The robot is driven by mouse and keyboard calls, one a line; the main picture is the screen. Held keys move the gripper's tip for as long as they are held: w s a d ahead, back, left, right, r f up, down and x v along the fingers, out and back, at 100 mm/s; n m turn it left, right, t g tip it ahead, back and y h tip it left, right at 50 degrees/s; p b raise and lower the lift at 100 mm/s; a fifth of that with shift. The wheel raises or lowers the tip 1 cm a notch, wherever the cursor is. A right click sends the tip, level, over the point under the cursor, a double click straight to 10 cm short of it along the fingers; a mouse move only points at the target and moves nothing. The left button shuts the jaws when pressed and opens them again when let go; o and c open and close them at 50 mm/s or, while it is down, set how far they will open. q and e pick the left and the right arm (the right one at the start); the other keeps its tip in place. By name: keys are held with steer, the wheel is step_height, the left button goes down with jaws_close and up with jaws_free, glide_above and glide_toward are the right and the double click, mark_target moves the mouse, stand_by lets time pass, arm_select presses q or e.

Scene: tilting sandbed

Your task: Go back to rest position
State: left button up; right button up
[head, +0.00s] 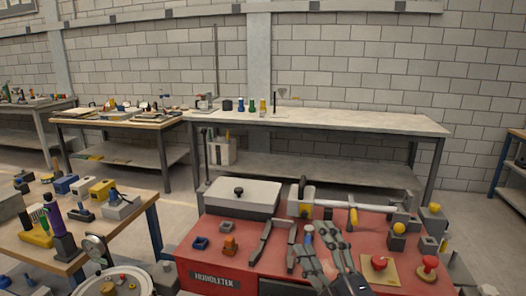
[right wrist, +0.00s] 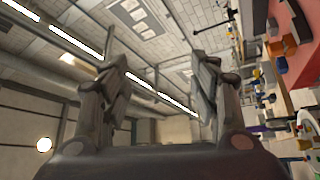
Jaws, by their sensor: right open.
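My right gripper (head: 316,246) is over the front middle of the red-topped bench (head: 225,256) in the head view. Its arm comes in from the bottom edge. In the right wrist view the two fingers of this gripper (right wrist: 160,85) stand wide apart, with nothing between them but the ceiling and far wall behind. My left gripper is not in view.
A white lidded box (head: 243,195) stands at the red bench's back left. A grey bracket (head: 265,240) is left of my gripper; red buttons (head: 379,262) are to its right. A white bar (head: 352,205) lies behind. A wooden table (head: 150,215) with tools is at left.

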steer(key=s+d+f+m+g+h, duration=0.4)
steer(key=s+d+f+m, duration=0.15)
steer(key=f, duration=0.55)
steer(key=s+d+f+m+g+h, duration=0.35)
steer(key=f+m, duration=0.25)
steer(key=f, duration=0.4)
steer(key=s+f+m+g, duration=0.2)
steer(key=s+f+g, duration=0.35)
steer(key=s, duration=0.45)
steer(key=s+f+m+g, duration=0.2)
steer(key=s+f+g, duration=0.3)
steer(key=s, duration=0.6)
step_height(320, 180, down, 25)
steer(key=s+d+f+g, duration=0.1)
steer(key=s+d+f, duration=0.2)
steer(key=s+f, duration=1.4)
steer(key=shift+s+d+f, duration=0.15)
steer(key=shift+s+d, duration=0.05)
steer(key=shift+s, duration=0.1)
